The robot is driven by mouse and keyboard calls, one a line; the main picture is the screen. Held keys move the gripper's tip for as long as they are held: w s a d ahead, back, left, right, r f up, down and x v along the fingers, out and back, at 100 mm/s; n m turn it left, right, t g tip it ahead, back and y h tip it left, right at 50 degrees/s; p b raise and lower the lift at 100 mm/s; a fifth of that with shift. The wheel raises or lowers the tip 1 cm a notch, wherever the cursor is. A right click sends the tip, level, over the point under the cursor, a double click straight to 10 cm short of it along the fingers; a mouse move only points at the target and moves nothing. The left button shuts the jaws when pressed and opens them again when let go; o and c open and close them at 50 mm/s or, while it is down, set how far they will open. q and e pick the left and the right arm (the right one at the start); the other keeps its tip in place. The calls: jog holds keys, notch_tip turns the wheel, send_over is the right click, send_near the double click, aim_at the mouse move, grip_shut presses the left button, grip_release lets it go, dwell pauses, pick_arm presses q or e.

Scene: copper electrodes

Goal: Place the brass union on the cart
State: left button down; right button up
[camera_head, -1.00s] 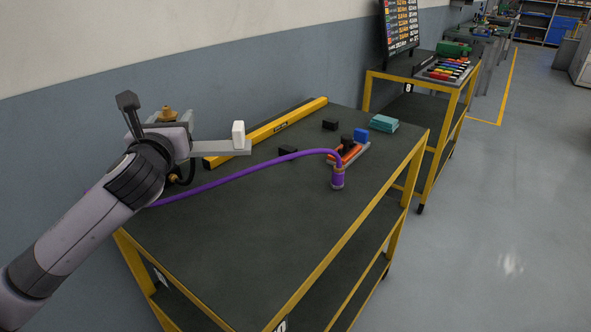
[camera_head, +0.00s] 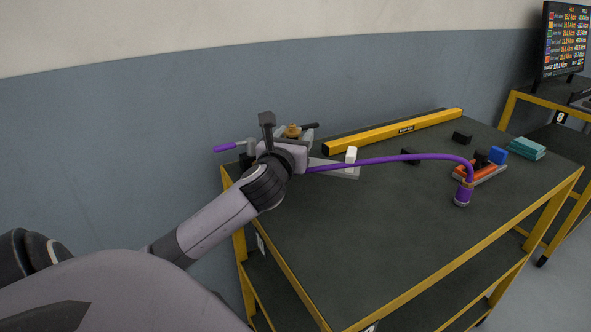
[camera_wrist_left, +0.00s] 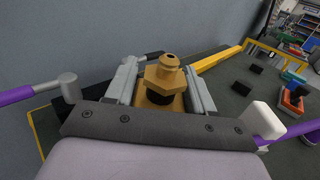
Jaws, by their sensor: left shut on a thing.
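My left gripper (camera_wrist_left: 161,83) is shut on the brass union (camera_wrist_left: 162,75), which has a hexagonal collar and a round top with a hole. In the head view the union (camera_head: 292,131) shows small behind my left gripper (camera_head: 294,140), which partly hides it. They are at the far left end of the yellow-framed cart (camera_head: 340,240) with a dark top. I cannot tell whether the union touches the cart top. My right gripper is not in view.
A yellow level (camera_head: 395,132) lies along the back of the cart. A purple hose (camera_head: 420,156) arches across the top beside my left gripper. Black blocks (camera_head: 462,137), a red-orange item (camera_head: 475,171) and teal boxes (camera_head: 526,147) lie to the right. The front middle is clear.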

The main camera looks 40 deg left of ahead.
pick_arm(q)
jog(key=shift+f+b, duration=0.35)
jog(key=shift+f, duration=1.15)
notch_tip(320, 180, down, 4)
jog(key=shift+r+b, duration=0.25)
jog(key=shift+b, duration=0.3)
jog(key=shift+c, duration=2)
grip_release()
jog(key=v, duration=1.2)
